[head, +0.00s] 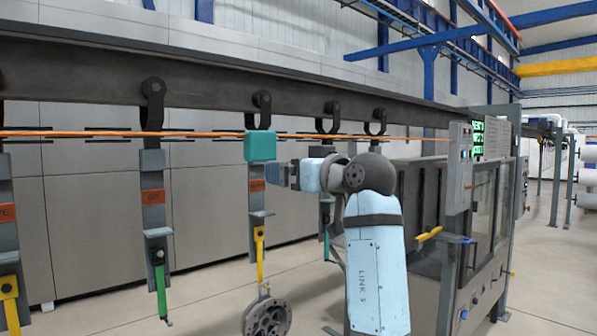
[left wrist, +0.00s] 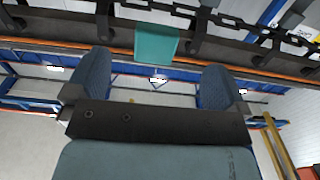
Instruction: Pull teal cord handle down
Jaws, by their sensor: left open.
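The teal cord handle (head: 260,146) is a block on the orange cord (head: 205,134), in front of a hanging hook station in the head view. My left gripper (head: 272,174) is just below and right of it. In the left wrist view the gripper (left wrist: 157,72) is open, with two blue fingers spread and nothing between them. The teal handle (left wrist: 156,44) shows beyond the fingertips, roughly centred over the gap. Whether a fingertip touches it, I cannot tell. My right gripper is not in view.
A dark overhead rail (head: 210,96) carries several hook hangers, with a yellow strap (head: 260,252) and a green strap (head: 161,290) below. A round metal part (head: 267,318) hangs low. A machine cabinet with a control box (head: 459,168) stands to the right.

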